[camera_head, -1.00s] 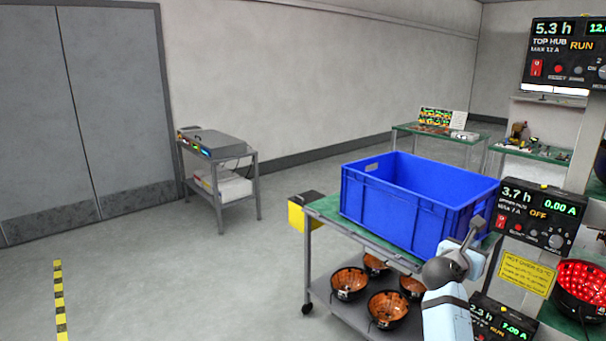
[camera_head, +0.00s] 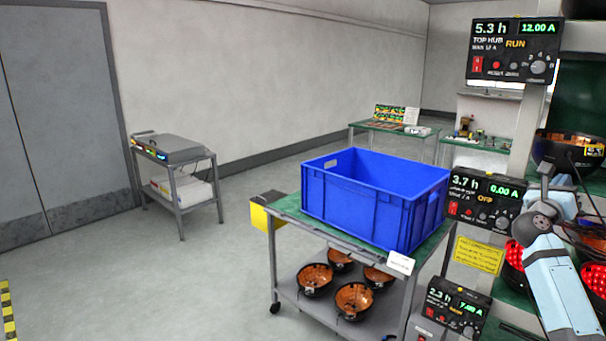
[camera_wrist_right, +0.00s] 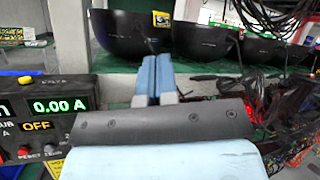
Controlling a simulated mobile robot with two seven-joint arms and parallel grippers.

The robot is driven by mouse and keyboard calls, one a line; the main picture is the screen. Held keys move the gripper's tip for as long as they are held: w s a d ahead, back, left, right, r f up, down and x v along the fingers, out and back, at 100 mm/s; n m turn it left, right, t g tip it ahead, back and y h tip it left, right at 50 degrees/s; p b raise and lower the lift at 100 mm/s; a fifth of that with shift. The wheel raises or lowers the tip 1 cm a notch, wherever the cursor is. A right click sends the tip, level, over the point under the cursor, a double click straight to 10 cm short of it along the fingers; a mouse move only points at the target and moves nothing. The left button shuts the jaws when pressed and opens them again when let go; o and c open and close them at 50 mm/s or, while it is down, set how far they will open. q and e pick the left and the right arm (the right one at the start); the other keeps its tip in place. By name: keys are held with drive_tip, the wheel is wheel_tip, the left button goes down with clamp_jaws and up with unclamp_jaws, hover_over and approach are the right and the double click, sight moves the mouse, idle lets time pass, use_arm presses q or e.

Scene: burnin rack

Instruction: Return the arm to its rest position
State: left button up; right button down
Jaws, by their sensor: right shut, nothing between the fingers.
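My right arm reaches in from the lower right in the head view, with its right gripper (camera_head: 546,168) in front of the rack, right of the middle power unit (camera_head: 482,200). In the right wrist view the two blue-grey fingers (camera_wrist_right: 153,76) lie together, shut and with nothing between them. They point toward a row of black bowl-shaped lamps (camera_wrist_right: 130,35) on the rack shelf. My left gripper is in neither view.
A blue crate (camera_head: 345,205) sits on a green-topped cart (camera_head: 290,208), with several orange-lined bowls (camera_head: 353,299) on its lower shelf. Red-lit lamps (camera_head: 515,255) and cables crowd the rack around my arm. The floor (camera_head: 130,290) at left is clear.

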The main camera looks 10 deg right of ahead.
drive_tip(key=s+d+r+h, duration=0.1)
drive_tip(key=s+d+r, duration=0.15)
drive_tip(key=r, duration=0.25)
drive_tip(key=s+a+f+m+t+y, duration=0.1)
drive_tip(key=a+f+m+t+y, duration=0.5)
drive_tip(key=a+f+m+y, duration=0.9)
drive_tip(key=s+a+f+m+t+y, duration=0.2)
drive_tip(key=a+f+m+t+y, duration=0.6)
drive_tip(key=f+m, duration=0.85)
drive_tip(key=s+a+f+n+g+y, duration=0.3)
drive_tip(key=s+a+f+n+g, duration=0.2)
drive_tip(key=s+a+f+g, duration=0.55)
drive_tip(key=s+a+f+n+g+h, duration=0.1)
drive_tip(key=s+a+f+n+g, duration=0.1)
drive_tip(key=s+f+n, duration=0.4)
drive_tip(key=s+a+f+n+g, duration=0.2)
drive_tip(key=s+a+f, duration=0.1)
drive_tip(key=s+f, duration=0.65)
drive_tip(key=a+r+m+t, duration=0.25)
drive_tip(key=a+m, duration=0.25)
drive_tip(key=a, duration=0.8)
wheel_tip(320, 180, up, 8)
drive_tip(key=p, duration=0.7)
drive_tip(key=shift+d+g+p, duration=0.3)
drive_tip(key=shift+g+p, duration=0.05)
drive_tip(key=shift+g, duration=0.05)
